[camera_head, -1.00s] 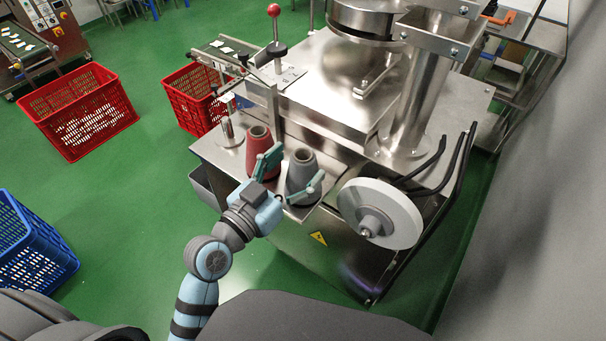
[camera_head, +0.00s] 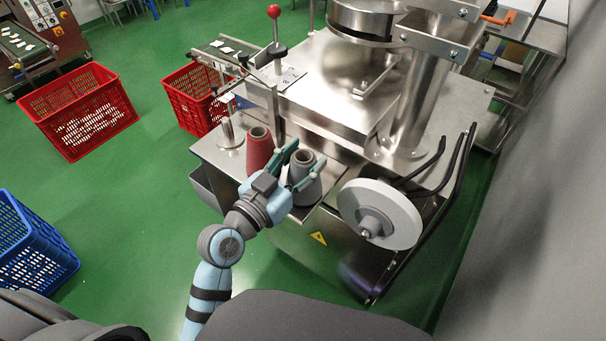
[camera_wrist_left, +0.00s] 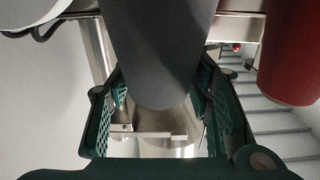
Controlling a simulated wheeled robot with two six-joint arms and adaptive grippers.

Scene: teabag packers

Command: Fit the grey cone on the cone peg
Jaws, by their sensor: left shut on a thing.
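The grey cone (camera_head: 307,184) stands roughly upright on the machine's metal shelf, just right of the red cone (camera_head: 259,150). My left gripper (camera_head: 300,170) is shut on the grey cone, with green fingers on either side of it. The grey cone (camera_wrist_left: 160,50) fills the middle of the left wrist view, between the fingers (camera_wrist_left: 160,115). An upright metal peg (camera_head: 229,133) on a round base stands left of the red cone, with nothing on it. The grey cone's lower part is partly hidden by the gripper. My right gripper is not in view.
The red cone (camera_wrist_left: 290,55) is close beside the gripper. A white disc reel (camera_head: 400,217) stands right of the shelf. A metal post (camera_head: 273,110) and a red-knobbed lever (camera_head: 274,30) rise behind the cones. Red crates (camera_head: 80,115) and a blue crate (camera_head: 30,245) are on the floor.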

